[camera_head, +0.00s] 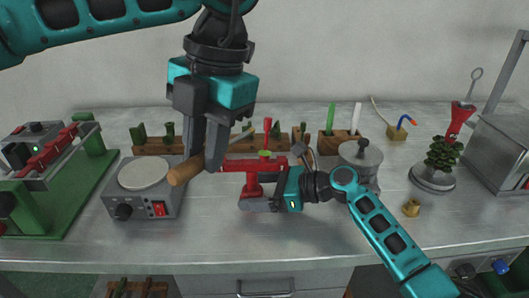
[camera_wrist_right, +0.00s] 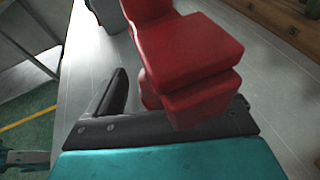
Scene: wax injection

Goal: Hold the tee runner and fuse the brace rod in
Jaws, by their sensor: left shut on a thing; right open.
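My left gripper (camera_head: 205,158) points down and is shut on a wooden-handled tool (camera_head: 184,171), held in the air near the hot plate's right side. The tool's far end is partly hidden behind the fingers. A red tee-shaped piece (camera_head: 253,177), seemingly the tee runner, stands right of it with its bar on top. My right gripper (camera_head: 262,202) reaches in from the right, low at the tee's stem. In the right wrist view, its open fingers (camera_wrist_right: 175,115) lie either side of the red piece (camera_wrist_right: 190,50); contact is unclear. I cannot pick out the brace rod with certainty.
A hot plate (camera_head: 143,172) with a red switch stands left of centre. A wooden rack (camera_head: 153,147) runs behind. A green-based machine (camera_head: 65,205) is far left. The bench front is clear.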

